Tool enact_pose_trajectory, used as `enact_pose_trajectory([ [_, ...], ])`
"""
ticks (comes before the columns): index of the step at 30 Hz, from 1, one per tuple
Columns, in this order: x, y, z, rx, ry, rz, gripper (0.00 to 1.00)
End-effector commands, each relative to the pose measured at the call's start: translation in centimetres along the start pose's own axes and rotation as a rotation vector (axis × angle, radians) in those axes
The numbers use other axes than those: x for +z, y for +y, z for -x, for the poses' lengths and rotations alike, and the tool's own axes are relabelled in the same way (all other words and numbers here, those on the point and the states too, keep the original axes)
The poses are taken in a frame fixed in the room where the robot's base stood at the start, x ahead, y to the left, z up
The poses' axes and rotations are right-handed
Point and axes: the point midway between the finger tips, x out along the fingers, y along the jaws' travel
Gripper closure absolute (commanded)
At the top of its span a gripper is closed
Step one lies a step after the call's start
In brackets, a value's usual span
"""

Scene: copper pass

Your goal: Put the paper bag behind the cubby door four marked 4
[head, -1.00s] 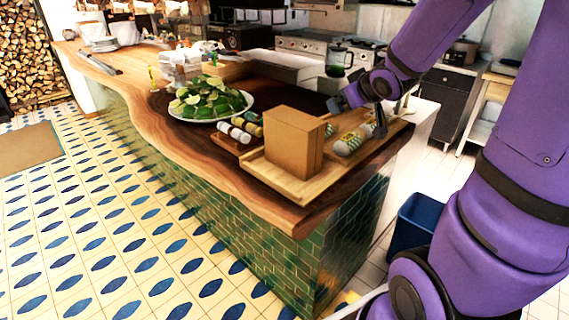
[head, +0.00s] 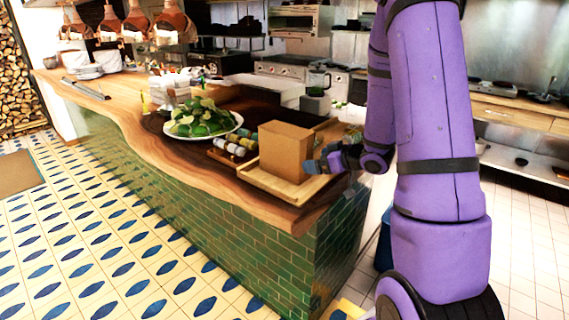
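The paper bag (head: 286,152) is a plain brown box-like bag. It stands upright on a light wooden tray (head: 262,181) near the front corner of the counter. My gripper (head: 318,164) is low at the bag's right side, close to it or touching it. The far finger is hidden, so I cannot see whether the fingers are open or shut. No cubby door marked 4 shows in the head view.
The wooden counter (head: 150,138) has a green tiled front. A glass blender (head: 317,83) stands behind.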

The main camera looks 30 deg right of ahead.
Motion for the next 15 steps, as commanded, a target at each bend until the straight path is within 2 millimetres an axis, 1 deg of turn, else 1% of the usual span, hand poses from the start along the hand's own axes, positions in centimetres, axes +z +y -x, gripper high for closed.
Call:
enact_pose_trajectory([
  [1,0.0,0.0,-0.8,-0.002,-0.001,0.001,0.0],
  [3,0.0,0.0,-1.6,-0.001,-0.001,0.001,0.0],
  [11,0.0,0.1,-2.9,0.001,-0.001,0.001,0.0],
  [15,0.1,0.3,-4.4,0.0,-0.002,0.001,0.0],
])
